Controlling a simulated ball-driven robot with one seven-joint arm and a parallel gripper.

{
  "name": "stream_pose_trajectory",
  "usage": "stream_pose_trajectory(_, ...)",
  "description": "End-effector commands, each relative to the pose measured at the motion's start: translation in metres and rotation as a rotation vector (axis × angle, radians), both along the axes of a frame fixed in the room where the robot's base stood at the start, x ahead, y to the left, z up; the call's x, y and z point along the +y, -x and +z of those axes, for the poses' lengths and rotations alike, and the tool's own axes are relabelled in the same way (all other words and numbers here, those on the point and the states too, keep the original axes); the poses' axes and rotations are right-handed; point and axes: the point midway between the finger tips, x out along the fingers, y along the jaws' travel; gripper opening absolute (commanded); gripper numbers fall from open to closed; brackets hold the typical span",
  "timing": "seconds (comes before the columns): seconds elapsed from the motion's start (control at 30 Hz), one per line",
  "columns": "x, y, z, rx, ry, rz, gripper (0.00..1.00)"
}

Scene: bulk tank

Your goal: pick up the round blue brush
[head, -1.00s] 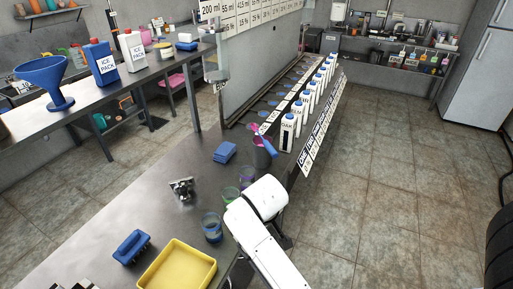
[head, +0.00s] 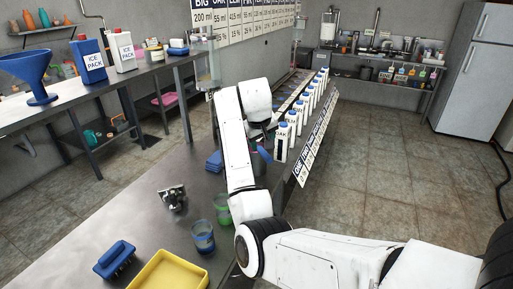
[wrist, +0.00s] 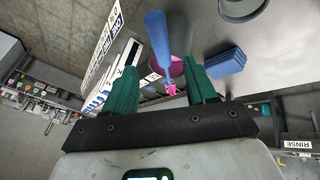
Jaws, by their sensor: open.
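A blue tool with a pink end (wrist: 158,38) shows between my fingers in the wrist view, beside a grey cup with a pink mouth (wrist: 179,66). I cannot tell whether this is the round blue brush. My gripper (wrist: 164,80) is open, with its two green fingers on either side of the tool's line; no contact shows. In the head view my arm hides most of the gripper and cup, and only a bit of blue (head: 265,155) shows there. A blue brush with an oblong body and bristles (head: 115,260) lies at the front left of the counter.
Blue sponges (head: 214,161) lie left of my arm, also in the wrist view (wrist: 225,64). A metal object (head: 173,197), a blue glass (head: 203,238), a green glass (head: 223,209) and a yellow tray (head: 172,272) stand on the counter. White bottles (head: 281,142) line the right edge.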

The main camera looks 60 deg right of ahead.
Motion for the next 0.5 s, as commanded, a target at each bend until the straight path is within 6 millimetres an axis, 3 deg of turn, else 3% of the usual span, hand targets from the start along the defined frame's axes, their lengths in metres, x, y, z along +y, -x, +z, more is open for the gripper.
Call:
stream_pose_trajectory(0.1,-0.008,-0.002,-0.017,0.003,-0.002,0.001,0.56)
stream_pose_trajectory(0.37,-0.016,-0.005,-0.033,0.001,-0.001,-0.001,0.56)
stream_pose_trajectory(0.5,-0.024,-0.010,-0.051,0.003,-0.003,0.000,0.56)
